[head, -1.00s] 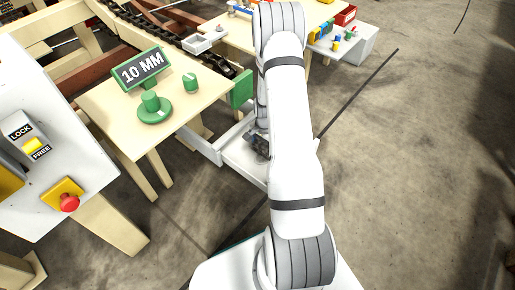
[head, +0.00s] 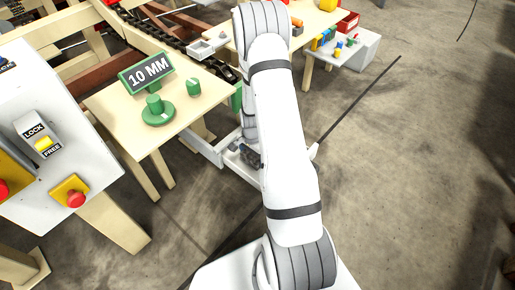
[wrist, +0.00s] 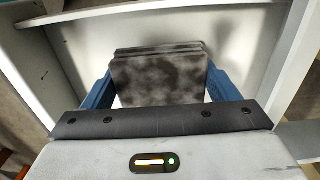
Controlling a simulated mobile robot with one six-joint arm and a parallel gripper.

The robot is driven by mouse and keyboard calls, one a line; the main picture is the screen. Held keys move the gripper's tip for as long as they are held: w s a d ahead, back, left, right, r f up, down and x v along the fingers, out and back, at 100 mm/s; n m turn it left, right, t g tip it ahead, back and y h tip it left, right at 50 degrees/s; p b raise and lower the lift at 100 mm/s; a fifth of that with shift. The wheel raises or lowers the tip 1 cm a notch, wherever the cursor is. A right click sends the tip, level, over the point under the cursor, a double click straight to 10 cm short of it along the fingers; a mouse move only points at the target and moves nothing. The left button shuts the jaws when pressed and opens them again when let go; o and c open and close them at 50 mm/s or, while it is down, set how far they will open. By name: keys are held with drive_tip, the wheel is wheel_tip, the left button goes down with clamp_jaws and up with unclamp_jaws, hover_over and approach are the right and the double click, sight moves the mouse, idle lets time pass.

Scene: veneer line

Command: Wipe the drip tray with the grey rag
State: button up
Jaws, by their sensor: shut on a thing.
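The drip tray (head: 240,170) is a white, shallow, walled tray low beside the wooden table, partly hidden behind my arm in the head view. In the wrist view its pale floor (wrist: 85,45) and raised rims fill most of the picture. My gripper (wrist: 160,85) has its blue fingers shut on the grey rag (wrist: 158,80), a mottled dark grey folded pad. The rag is over the tray floor; I cannot tell whether it touches. A soft dark patch shows right of the rag; I cannot tell whether it is shadow or dirt. Small dark specks show at left.
A wooden table (head: 205,110) with a green 10 MM sign (head: 150,73) and green pieces stands left of the tray. A LOCK/FREE control panel (head: 90,170) is at far left. A white stand (head: 355,60) with coloured items is at the back right. Floor at right is open.

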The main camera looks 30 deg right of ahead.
drive_tip(key=shift+r+p, duration=1.55)
drive_tip(key=shift+r, duration=1.05)
